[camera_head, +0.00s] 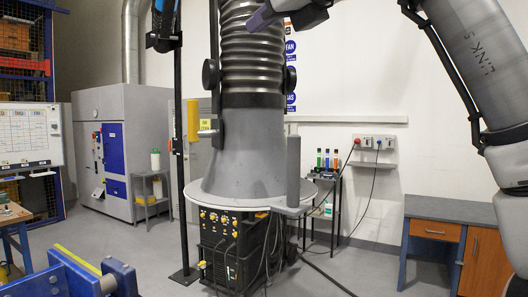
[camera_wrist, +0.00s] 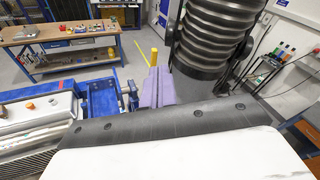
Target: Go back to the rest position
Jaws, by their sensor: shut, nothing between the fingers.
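My gripper (camera_head: 262,18) is at the top of the head view, held up in the air, with its purple tip pointing left and down. Behind it is the ribbed grey hose. In the wrist view my gripper (camera_wrist: 158,82) shows as two purple fingers side by side, shut with nothing between them. My arm comes in from the upper right of the head view, and part of it is cut off by the frame's top. A blue jig frame (camera_head: 70,277) with yellow parts stands at the lower left of the head view, mostly out of frame.
The ribbed hose (camera_head: 252,62) ends in a grey cone above a black welding unit (camera_head: 235,250). A black post (camera_head: 180,150) stands left of it. A desk (camera_head: 440,208) is at the right. A wooden workbench (camera_wrist: 65,37) is at the wrist view's upper left. Floor is open left of the post.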

